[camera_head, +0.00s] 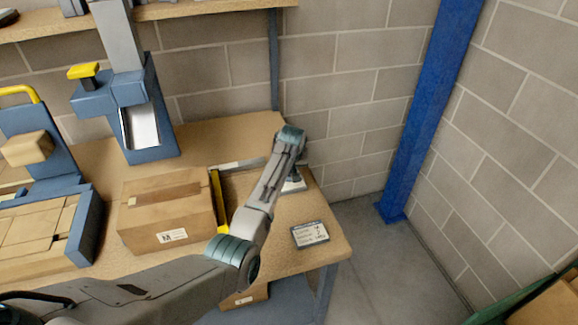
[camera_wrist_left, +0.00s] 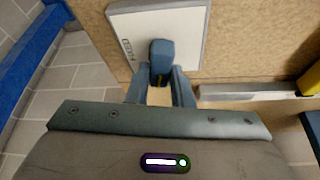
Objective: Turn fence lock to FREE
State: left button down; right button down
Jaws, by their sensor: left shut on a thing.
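My left gripper (camera_wrist_left: 160,88) is shut on the knob, a finger on each side. In the head view my left arm reaches across the table, and its gripper points down over the white plate (camera_head: 296,186); the wrist hides most of the lock there. A yellow-ended fence (camera_head: 217,202) stands beside a metal rail, which shows in the wrist view (camera_wrist_left: 245,92). My right gripper is not in view.
A cardboard box (camera_head: 165,212) sits left of the fence on the wooden table (camera_head: 225,135). A small label card (camera_head: 310,234) lies near the front right corner. A blue press-like machine (camera_head: 125,110) stands behind. A blue post (camera_head: 415,130) rises right of the table.

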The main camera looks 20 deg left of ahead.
pick_arm(q)
jog(key=shift+r+n+y, duration=0.15)
jog(key=shift+n+y, duration=0.25)
jog(key=shift+n, duration=0.7)
jog(key=c, duration=1.3)
grip_release()
jog(key=b+v, duration=0.1)
jog(key=v, duration=0.4)
jog(key=b+v, duration=0.1)
jog(key=v, duration=0.4)
jog(key=shift+w+d+r+b, duration=0.1)
jog(key=shift+w+r+b, duration=0.05)
jog(key=shift+r+b, duration=0.25)
